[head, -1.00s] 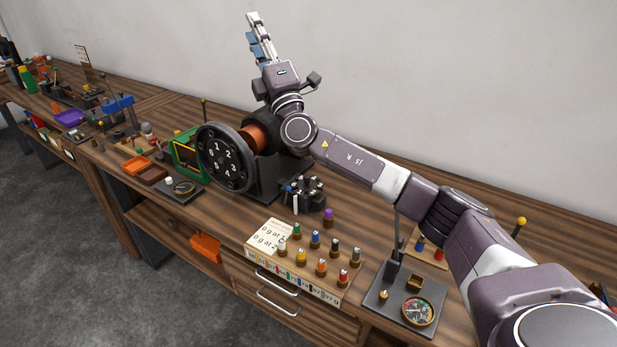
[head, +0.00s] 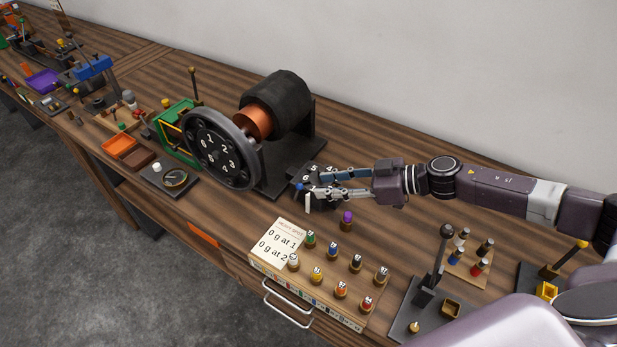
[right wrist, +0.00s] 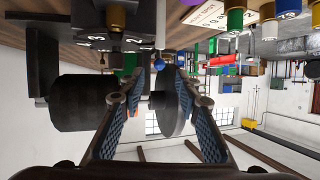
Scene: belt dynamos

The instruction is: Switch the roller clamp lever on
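My right gripper (head: 307,184) reaches in from the right, low over the bench at a black block with numbered posts (head: 315,169). Its two fingers are apart, and its pads partly cover the block. A small blue ball knob (head: 299,187) is at the fingertips. In the right wrist view the blue knob (right wrist: 158,65) shows between the open fingertips (right wrist: 160,72), with a pale rod beside it. This may be the roller clamp lever; I cannot be sure, and no grip on it shows. My left gripper is out of view.
Left of the gripper stands a numbered black wheel (head: 221,149) with a copper-coloured roller (head: 253,122). Coloured weights stand on a labelled rack (head: 345,312) in front. A black lever (head: 445,233) stands at right. A purple-topped weight (head: 346,219) is close below the gripper.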

